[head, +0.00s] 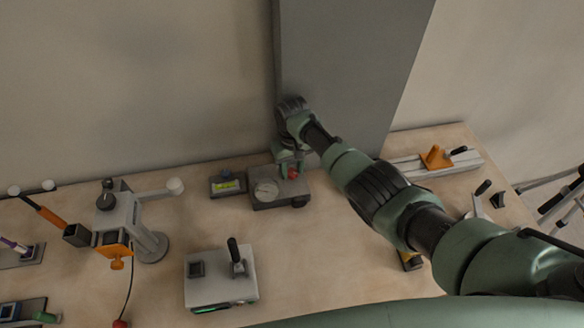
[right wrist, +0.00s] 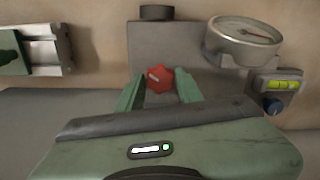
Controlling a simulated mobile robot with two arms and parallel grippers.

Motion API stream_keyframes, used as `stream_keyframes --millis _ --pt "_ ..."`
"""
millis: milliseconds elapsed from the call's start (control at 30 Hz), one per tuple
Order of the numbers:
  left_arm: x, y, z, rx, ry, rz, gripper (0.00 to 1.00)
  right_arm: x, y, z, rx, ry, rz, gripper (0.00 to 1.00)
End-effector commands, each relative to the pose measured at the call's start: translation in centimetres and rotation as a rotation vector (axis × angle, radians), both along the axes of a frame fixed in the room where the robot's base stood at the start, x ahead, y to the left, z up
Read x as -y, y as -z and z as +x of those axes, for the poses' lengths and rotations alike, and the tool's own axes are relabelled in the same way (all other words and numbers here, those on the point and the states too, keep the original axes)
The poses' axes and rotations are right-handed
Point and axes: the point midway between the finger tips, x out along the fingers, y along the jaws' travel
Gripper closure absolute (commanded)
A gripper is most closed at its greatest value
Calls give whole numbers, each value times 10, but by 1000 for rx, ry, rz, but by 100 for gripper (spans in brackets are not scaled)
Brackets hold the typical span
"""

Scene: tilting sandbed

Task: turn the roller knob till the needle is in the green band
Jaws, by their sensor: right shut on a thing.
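A grey box (head: 283,202) with a round dial gauge (head: 266,190) stands at the back of the table. The gauge (right wrist: 245,38) also shows at the upper right of the right wrist view, with a thin needle; I cannot tell whether the needle lies in a green band. A red lobed knob (head: 293,173) is on the box, beside the gauge. My right gripper (head: 290,166) is over it. In the right wrist view, its two green fingers are shut on the red knob (right wrist: 160,78), one on each side. My left gripper is not in view.
A small block with a yellow-green window (head: 228,186) stands left of the box. A grey box with a black lever (head: 236,262) is in front. A stand with an orange part (head: 115,240) is at left. A rail with an orange block (head: 435,157) lies at right.

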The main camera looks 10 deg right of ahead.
Motion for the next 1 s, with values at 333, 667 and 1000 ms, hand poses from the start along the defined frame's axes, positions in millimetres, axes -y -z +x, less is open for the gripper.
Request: stream_keyframes --millis 333,667,1000 --pt "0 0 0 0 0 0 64 0 -2 2 5 9 0 100" --pt "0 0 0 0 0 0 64 0 -1 1 4 8 0 43" --pt "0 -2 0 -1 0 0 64 -1 -14 2 5 7 1 43"
